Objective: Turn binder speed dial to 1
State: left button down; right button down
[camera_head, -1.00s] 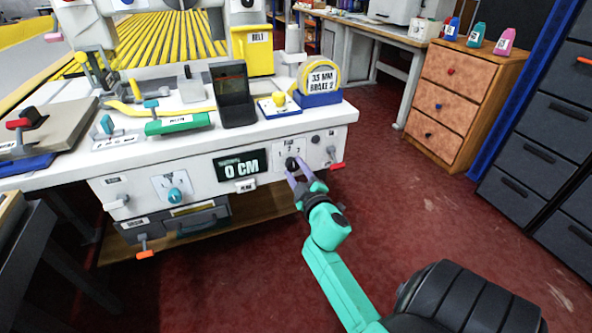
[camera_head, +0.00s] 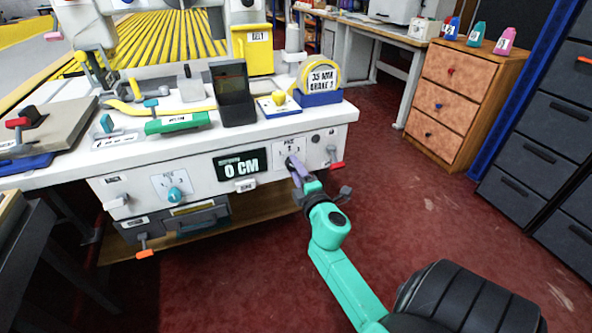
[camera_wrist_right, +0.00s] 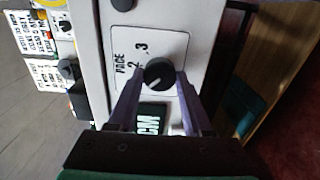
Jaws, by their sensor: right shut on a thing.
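The speed dial (camera_wrist_right: 158,73) is a round black knob with a light pointer line, on a white plate marked PACE. In the right wrist view a 2 and a 3 show beside it; a 1 cannot be made out. My right gripper (camera_head: 293,164) has purple fingers and is shut on the dial, one finger on each side. In the head view the fingers mostly cover the dial, and its plate (camera_head: 284,148) shows around them. My left gripper is in neither current view.
Left of the dial on the white bench front are a 0 CM display (camera_head: 240,164) and a teal knob (camera_head: 174,194). A red-tipped lever (camera_head: 336,166) sits close on its right. The red floor in front is open.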

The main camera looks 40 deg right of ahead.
dwell(0.4)
jog(key=shift+c, duration=1.6)
grip_release()
pick_arm(q)
jog(key=shift+w+r, duration=0.1)
jog(key=shift+w, duration=0.05)
jog(key=shift+w, duration=0.1)
notch_tip(320, 180, up, 11)
jog(key=d+b, duration=0.1)
jog(key=b, duration=0.3)
jog(key=shift+d, duration=0.15)
pick_arm(e)
jog(key=v, duration=1.4)
jog(key=shift+s, duration=0.25)
